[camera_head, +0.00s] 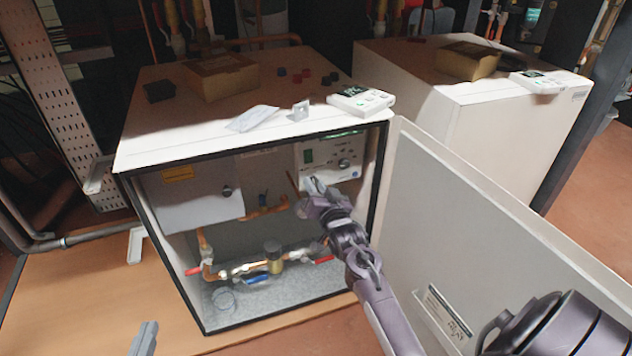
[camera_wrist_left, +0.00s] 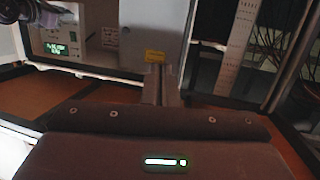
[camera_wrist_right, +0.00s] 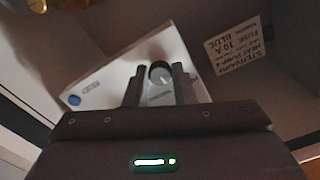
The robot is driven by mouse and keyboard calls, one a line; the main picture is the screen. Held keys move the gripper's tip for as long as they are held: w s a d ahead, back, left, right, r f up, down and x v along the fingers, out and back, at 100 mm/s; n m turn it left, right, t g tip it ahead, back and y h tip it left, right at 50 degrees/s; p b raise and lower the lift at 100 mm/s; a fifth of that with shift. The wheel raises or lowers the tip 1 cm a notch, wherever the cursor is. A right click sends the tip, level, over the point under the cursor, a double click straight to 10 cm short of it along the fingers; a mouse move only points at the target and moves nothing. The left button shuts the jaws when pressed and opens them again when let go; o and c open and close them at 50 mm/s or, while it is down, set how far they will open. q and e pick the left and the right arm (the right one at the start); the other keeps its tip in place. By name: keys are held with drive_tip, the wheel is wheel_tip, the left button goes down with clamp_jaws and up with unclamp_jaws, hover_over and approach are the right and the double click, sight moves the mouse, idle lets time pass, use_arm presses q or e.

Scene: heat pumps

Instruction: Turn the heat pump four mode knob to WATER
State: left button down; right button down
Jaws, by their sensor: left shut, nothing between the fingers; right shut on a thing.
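The open cabinet (camera_head: 150,166) has a white control panel (camera_head: 325,162) inside at its upper right. My right gripper (camera_head: 312,184) reaches in at the panel's lower left. In the right wrist view, its fingers (camera_wrist_right: 158,88) are shut on the round grey mode knob (camera_wrist_right: 160,73), one on each side. The knob has a pale pointer line; I cannot read which mode it points at. In the head view the gripped knob is hidden. My left gripper (camera_head: 146,340) is shut and empty at the bottom left, outside the cabinet; its fingers show in the left wrist view (camera_wrist_left: 160,85).
The open cabinet door (camera_head: 490,225) stands right of my right arm. Copper pipes with red and blue valve handles (camera_head: 258,268) lie low inside. A grey box (camera_head: 190,200) is beside the panel. A white controller (camera_head: 360,100) sits on top. A second cabinet (camera_head: 500,130) stands at right.

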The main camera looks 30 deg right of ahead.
drive_tip(key=shift+r+m+p, duration=0.1)
drive_tip(key=shift+m+p, duration=0.35)
drive_tip(key=shift+m, duration=0.05)
use_arm(q)
drive_tip(key=s+a+f+g+y+p, duration=0.1)
drive_tip(key=s+a+f+g+y, duration=0.2)
drive_tip(key=s+f+g, duration=0.9)
drive_tip(key=shift+s+a+f+n+y+p, duration=0.15)
drive_tip(key=shift+a+f+y+p, duration=0.2)
drive_tip(key=shift+a+p, duration=0.5)
drive_tip(key=shift+s+a+f+n+y+p, duration=0.15)
drive_tip(key=shift+a+y+p, duration=0.25)
drive_tip(key=shift+a+p, duration=0.4)
drive_tip(key=shift+s+a+f+n+y+p, duration=0.1)
drive_tip(key=shift+a+f+y+p, duration=0.25)
drive_tip(key=shift+a+p, duration=0.45)
use_arm(e)
drive_tip(key=shift+m, duration=3.4)
use_arm(q)
drive_tip(key=shift+a, duration=0.1)
use_arm(e)
drive_tip(key=c, duration=1.2)
unclamp_jaws()
